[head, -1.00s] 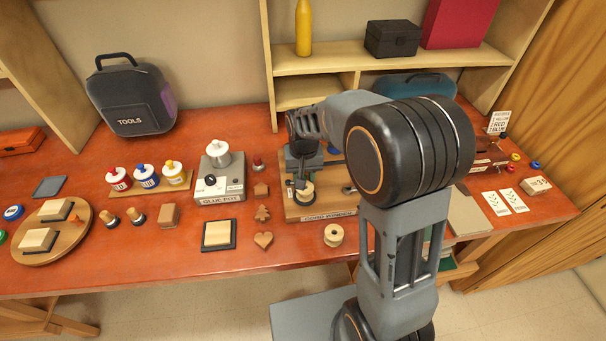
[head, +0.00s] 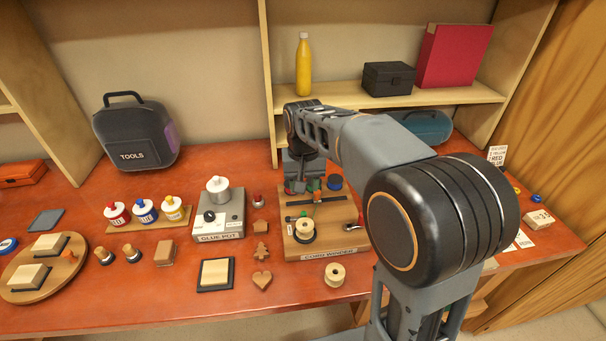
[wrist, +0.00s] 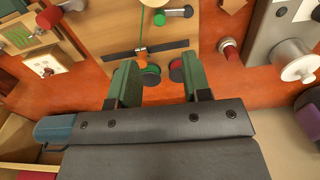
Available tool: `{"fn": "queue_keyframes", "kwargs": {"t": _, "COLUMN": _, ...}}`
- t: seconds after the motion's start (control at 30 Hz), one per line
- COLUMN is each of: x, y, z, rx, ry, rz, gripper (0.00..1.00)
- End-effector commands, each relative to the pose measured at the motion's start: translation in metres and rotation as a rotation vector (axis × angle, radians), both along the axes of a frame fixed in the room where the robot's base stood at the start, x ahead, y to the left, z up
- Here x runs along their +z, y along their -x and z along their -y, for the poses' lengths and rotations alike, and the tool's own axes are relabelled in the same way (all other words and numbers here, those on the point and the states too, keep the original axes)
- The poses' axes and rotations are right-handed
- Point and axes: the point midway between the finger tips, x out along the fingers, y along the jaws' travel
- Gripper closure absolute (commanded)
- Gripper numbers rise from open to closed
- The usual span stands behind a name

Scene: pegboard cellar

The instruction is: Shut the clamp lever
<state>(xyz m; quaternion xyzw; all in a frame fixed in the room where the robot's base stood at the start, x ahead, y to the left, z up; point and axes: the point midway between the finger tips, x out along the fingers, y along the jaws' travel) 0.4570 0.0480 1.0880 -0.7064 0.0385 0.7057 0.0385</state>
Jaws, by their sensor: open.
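The cord winder (head: 340,238) is a wooden board with a label on its front edge. A wound spool (head: 305,230) sits at its left front, with a dark bar (head: 316,202) behind it. In the wrist view the dark bar (wrist: 165,47) has an orange piece, and a green cord runs up from it. A small green-handled lever (wrist: 175,12) on a grey pivot shows at the top; it looks like the clamp lever, but its setting is unclear. My gripper (wrist: 157,82) is open and empty, behind the bar, over small coloured discs, apart from the lever.
The glue pot unit (head: 220,225) stands left of the winder, and a loose spool (head: 335,274) lies in front of it. A blue case (head: 425,126) lies at the back right. A shelf (head: 395,97) runs above the bench's back. Bare red benchtop shows at the front.

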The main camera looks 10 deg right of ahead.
Motion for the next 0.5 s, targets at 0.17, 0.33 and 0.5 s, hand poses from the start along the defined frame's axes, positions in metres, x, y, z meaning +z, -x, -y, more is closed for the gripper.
{"fn": "queue_keyframes", "kwargs": {"t": 0.17, "x": 0.021, "y": 0.000, "z": 0.000, "rx": 0.000, "ry": 0.000, "rz": 0.001, "gripper": 0.56}}
{"fn": "queue_keyframes", "kwargs": {"t": 0.33, "x": 0.030, "y": 0.000, "z": 0.000, "rx": 0.000, "ry": 0.000, "rz": 0.000, "gripper": 0.56}}
{"fn": "queue_keyframes", "kwargs": {"t": 0.5, "x": 0.032, "y": 0.000, "z": 0.000, "rx": 0.000, "ry": 0.000, "rz": -0.001, "gripper": 0.56}}
